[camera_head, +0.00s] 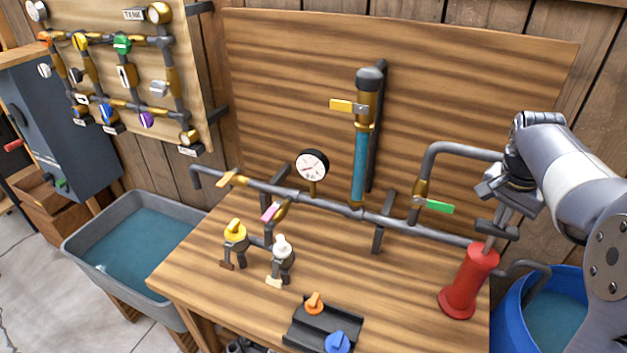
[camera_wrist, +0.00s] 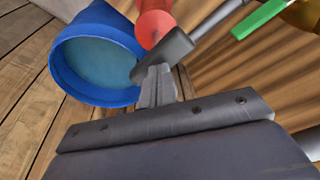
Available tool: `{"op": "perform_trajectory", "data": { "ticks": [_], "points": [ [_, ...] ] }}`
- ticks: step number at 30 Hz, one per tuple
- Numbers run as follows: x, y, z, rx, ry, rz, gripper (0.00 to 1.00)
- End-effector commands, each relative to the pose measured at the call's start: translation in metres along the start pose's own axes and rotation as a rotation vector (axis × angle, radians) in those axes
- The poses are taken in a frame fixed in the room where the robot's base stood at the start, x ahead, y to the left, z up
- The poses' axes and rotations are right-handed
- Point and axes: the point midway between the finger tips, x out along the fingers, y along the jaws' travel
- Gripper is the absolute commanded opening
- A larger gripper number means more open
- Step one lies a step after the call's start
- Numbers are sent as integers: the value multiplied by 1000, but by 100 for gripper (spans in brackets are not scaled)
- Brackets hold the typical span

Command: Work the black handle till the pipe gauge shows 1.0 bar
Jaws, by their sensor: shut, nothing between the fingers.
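The black handle (camera_head: 512,232) tops a grey rod on the red pump cylinder (camera_head: 468,284), at the right end of the bench. My gripper (camera_head: 501,217) is shut and empty, pointing down at the handle from above. In the wrist view, my closed fingertips (camera_wrist: 158,70) meet or nearly meet the handle (camera_wrist: 172,47); I cannot tell whether they touch. The red cylinder (camera_wrist: 153,22) shows beyond it. The round white pipe gauge (camera_head: 312,165) stands on the horizontal pipe; its reading is too small to make out.
A green-handled valve (camera_head: 436,207) sits left of the pump on the pipe. A blue water tub (camera_head: 537,290) stands at the right. A blue-filled clear tube (camera_head: 360,165) rises mid-pipe. The bench (camera_head: 390,270) is clear between the black tray (camera_head: 322,325) and pump.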

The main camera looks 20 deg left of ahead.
Motion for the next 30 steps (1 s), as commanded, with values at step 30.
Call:
{"op": "perform_trajectory", "data": {
  "ticks": [30],
  "points": [
    [2,0,1,0,-3,2,0]
  ]
}}
